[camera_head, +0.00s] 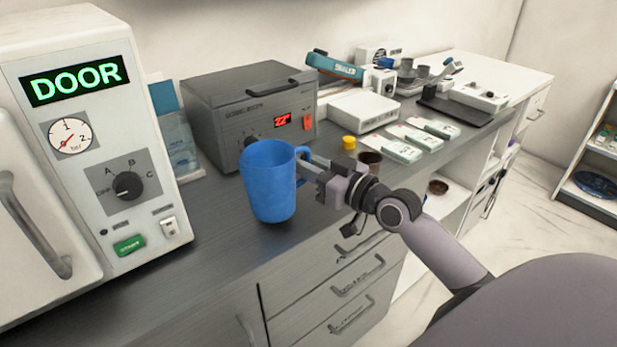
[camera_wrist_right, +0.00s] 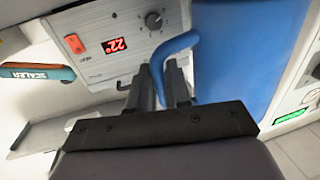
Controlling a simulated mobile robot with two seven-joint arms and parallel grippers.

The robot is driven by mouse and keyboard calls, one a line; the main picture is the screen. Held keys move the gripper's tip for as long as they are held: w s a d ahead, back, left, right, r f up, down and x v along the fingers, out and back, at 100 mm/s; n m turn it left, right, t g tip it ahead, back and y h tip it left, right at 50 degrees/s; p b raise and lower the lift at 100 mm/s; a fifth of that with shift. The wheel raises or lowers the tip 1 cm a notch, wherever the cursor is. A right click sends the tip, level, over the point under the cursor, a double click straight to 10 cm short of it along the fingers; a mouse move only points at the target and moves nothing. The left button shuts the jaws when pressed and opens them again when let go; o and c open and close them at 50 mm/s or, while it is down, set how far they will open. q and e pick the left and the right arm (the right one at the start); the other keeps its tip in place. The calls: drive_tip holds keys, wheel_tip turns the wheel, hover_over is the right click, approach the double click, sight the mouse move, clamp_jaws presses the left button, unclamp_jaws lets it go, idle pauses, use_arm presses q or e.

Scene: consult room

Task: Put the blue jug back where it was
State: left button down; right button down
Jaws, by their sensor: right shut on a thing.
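The blue jug (camera_head: 268,182) is upright over the front part of the grey counter, between the white machine with the DOOR display and the grey box with red digits. I cannot tell whether its base touches the counter. My right gripper (camera_head: 306,165) comes in from the right and is shut on the jug's handle. In the right wrist view the jug (camera_wrist_right: 236,55) fills the upper right, and the fingers of my right gripper (camera_wrist_right: 166,82) close around its curved handle. My left gripper is not in view.
The white machine (camera_head: 75,220) stands left of the jug. The grey box (camera_head: 215,118) stands behind it. A yellow cap (camera_head: 349,142), a small brown cup (camera_head: 370,160) and several white packets (camera_head: 402,152) lie to the right. Bare counter (camera_head: 205,225) shows left of the jug.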

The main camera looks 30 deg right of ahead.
drive_tip(key=shift+f, duration=1.1)
drive_tip(key=shift+f, duration=0.1)
drive_tip(key=c, duration=1.5)
unclamp_jaws()
drive_tip(key=shift+f+b, duration=0.15)
drive_tip(key=shift+b, duration=0.15)
drive_tip(key=o, duration=0.4)
drive_tip(key=shift+r, duration=0.2)
drive_tip(key=shift+b+v, duration=0.85)
drive_tip(key=shift+v, duration=5.15)
